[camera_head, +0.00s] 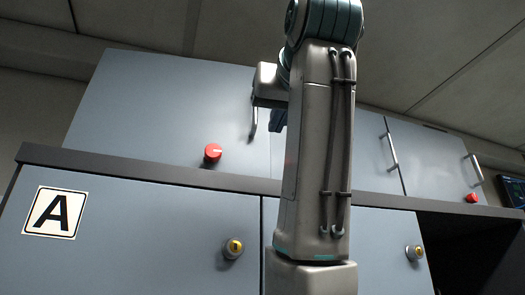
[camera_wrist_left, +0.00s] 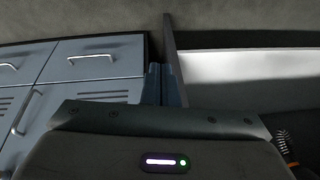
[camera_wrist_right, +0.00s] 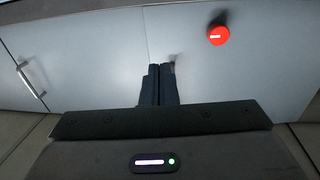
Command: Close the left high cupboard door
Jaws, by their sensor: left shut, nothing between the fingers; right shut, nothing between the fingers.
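The left high cupboard door (camera_head: 150,105) is a grey-blue panel at the upper left of the head view, with a metal handle (camera_head: 254,117) near its right edge. It looks flush, or nearly so, with the panel beside it. My right gripper (camera_head: 277,118) is shut and empty by the door's right edge, partly hidden behind my arm. In the right wrist view its closed fingers (camera_wrist_right: 158,85) point at the seam by the same door (camera_wrist_right: 250,75); contact cannot be told. My left gripper (camera_wrist_left: 165,85) is shut and empty, outside the head view.
A red knob (camera_head: 212,153) sits low on the left door. Further right are cupboard doors with a handle (camera_head: 391,151) and another red knob (camera_head: 472,198). Below is a lower cabinet marked A (camera_head: 57,212). Drawers (camera_wrist_left: 95,65) show in the left wrist view.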

